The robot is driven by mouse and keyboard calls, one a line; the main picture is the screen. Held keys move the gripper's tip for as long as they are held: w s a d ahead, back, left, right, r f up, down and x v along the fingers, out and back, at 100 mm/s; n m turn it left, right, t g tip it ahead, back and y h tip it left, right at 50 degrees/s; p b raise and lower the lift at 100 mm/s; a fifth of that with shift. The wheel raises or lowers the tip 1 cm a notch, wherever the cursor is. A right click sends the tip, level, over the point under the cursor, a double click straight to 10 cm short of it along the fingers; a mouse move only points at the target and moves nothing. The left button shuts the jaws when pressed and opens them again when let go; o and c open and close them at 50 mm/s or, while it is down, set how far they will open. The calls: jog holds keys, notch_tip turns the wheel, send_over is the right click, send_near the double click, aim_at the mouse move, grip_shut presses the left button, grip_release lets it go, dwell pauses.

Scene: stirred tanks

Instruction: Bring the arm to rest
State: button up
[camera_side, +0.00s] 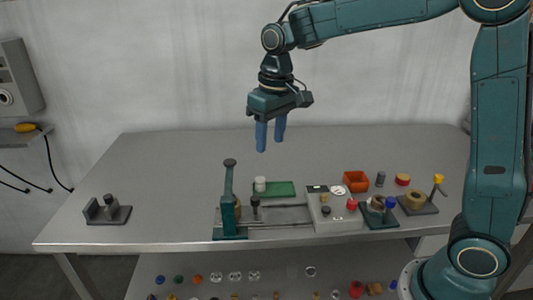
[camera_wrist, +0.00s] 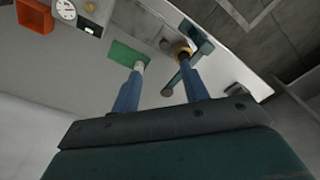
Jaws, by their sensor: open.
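My gripper (camera_side: 270,136) has blue fingers that point down, well above the table (camera_side: 160,175). It is apart from everything on the table. In the wrist view its two fingers (camera_wrist: 163,90) stand apart with nothing between them. My arm comes in from the right side and reaches across high over the work. Below the gripper, a green pad (camera_side: 281,189) lies on the table with a white cylinder (camera_side: 260,184) at its left end. The pad also shows in the wrist view (camera_wrist: 124,54).
A tall green lever stand (camera_side: 229,195) rises left of the pad. A grey control box (camera_side: 333,211) with a dial, an orange bin (camera_side: 356,181) and holders with rolls (camera_side: 414,199) stand to the right. A dark bracket (camera_side: 108,211) sits far left. The table's back left is clear.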

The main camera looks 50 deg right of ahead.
jog(key=s+d+r+t, duration=0.1)
jog(key=s+t, duration=0.1)
jog(key=s, duration=1)
jog(key=s+d+t, duration=0.2)
jog(key=s, duration=1)
jog(key=shift+r+t, duration=0.3)
jog(key=shift+r, duration=0.1)
